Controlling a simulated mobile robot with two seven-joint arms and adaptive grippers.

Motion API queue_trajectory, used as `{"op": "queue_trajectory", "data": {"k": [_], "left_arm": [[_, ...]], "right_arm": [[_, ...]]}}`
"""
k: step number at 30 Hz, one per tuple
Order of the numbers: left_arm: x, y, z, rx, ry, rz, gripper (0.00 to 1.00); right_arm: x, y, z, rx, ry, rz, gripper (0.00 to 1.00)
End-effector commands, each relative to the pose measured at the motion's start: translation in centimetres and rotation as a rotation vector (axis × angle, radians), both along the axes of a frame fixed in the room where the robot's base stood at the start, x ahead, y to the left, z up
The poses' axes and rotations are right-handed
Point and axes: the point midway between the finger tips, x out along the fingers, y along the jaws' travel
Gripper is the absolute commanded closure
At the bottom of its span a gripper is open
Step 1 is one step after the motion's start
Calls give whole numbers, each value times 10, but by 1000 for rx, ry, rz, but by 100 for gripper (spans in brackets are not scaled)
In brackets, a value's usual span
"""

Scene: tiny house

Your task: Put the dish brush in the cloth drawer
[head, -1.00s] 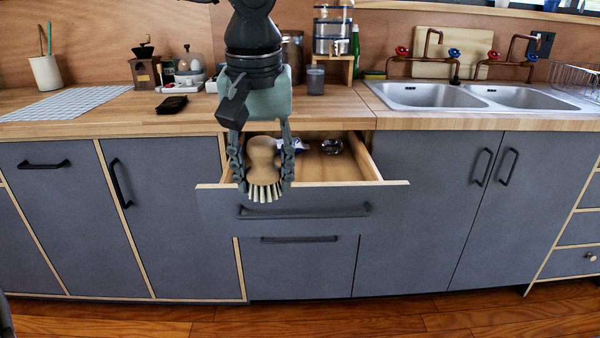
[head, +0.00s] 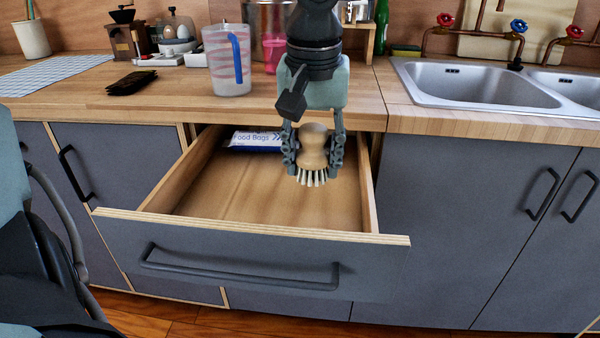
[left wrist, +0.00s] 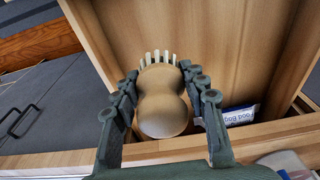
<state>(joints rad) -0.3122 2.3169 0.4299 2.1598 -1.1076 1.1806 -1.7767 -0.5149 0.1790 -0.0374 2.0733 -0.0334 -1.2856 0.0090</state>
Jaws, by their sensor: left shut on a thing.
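The dish brush (head: 312,143) has a round wooden handle and pale bristles that point down. My left gripper (head: 313,167) is shut on its handle, one finger on each side. It holds the brush over the right part of the open drawer (head: 262,199); I cannot tell how high above the drawer floor. In the left wrist view the brush (left wrist: 163,100) sits between the two fingers, with the drawer's wooden floor (left wrist: 215,45) beyond. A packet of food bags (head: 252,139) lies at the back of the drawer. My right gripper is not in view.
The drawer's front panel (head: 250,260) stands out from the cabinet, and most of its floor is bare. A measuring jug (head: 226,62) stands on the counter (head: 160,95) behind it. The sink (head: 470,82) is at the right.

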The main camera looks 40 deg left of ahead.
Motion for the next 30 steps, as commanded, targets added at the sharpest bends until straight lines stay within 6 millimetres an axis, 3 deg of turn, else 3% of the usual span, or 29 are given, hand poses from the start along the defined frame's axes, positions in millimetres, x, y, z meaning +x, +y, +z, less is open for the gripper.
{"op": "queue_trajectory", "data": {"k": [12, 17, 24, 30], "left_arm": [[-1, 0, -63, 1, 2, -2, 87], [0, 0, -75, 1, 1, 0, 87], [-1, 0, -106, 2, 1, -2, 87], [0, 0, -107, 0, -1, 1, 87]], "right_arm": [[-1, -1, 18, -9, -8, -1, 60], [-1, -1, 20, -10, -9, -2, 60], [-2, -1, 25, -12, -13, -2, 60], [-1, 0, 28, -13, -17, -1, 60]]}}
